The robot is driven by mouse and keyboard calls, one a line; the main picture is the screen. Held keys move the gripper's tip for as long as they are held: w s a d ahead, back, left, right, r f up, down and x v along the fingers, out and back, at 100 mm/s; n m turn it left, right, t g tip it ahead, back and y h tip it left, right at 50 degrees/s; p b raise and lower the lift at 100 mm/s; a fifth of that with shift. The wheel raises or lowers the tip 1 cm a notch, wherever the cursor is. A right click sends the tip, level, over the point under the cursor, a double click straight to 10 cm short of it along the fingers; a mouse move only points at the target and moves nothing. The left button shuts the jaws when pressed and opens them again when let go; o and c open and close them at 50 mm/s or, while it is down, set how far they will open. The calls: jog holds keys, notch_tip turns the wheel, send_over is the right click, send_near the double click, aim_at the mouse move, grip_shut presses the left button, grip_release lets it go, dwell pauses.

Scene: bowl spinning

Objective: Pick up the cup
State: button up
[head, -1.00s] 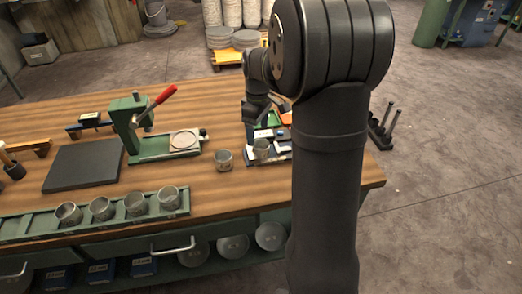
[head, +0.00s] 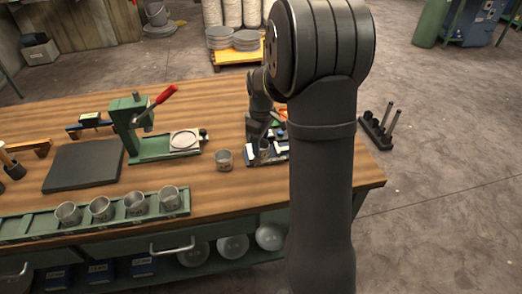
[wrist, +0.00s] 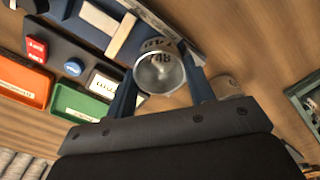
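A grey metal cup (wrist: 160,70) with dark lettering lies between the two blue fingers of my gripper (wrist: 162,82) in the wrist view, its open mouth facing the camera. The fingers are spread, one on each side of it; I cannot tell whether they touch its wall. In the head view my gripper (head: 262,138) is low over this cup (head: 264,153), which is partly hidden and stands at the small board right of the press.
A green press (head: 150,130) with a red lever stands to the left. Several cups sit in a green rack (head: 85,228) along the front edge. Red and blue buttons and orange and green trays (wrist: 84,103) lie beside the cup.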

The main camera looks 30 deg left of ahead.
jog(key=shift+c, duration=0.7)
jog(key=shift+r, duration=0.1)
notch_tip(320, 180, up, 4)
jog(key=w+d+r, duration=0.2)
jog(key=d+r, duration=0.4)
jog(key=d, duration=0.5)
jog(key=w+a+f, duration=0.2)
jog(key=w+a, duration=0.4)
jog(key=w, duration=0.5)
jog(key=w+a+f, duration=0.1)
jog(key=w+a, duration=0.4)
jog(key=w, duration=0.7)
jog(key=shift+s+f, duration=0.15)
jog(key=shift+f, duration=1.55)
jog(key=shift+s+f, duration=0.1)
jog(key=shift+f, duration=1.6)
jog(key=shift+f, duration=0.3)
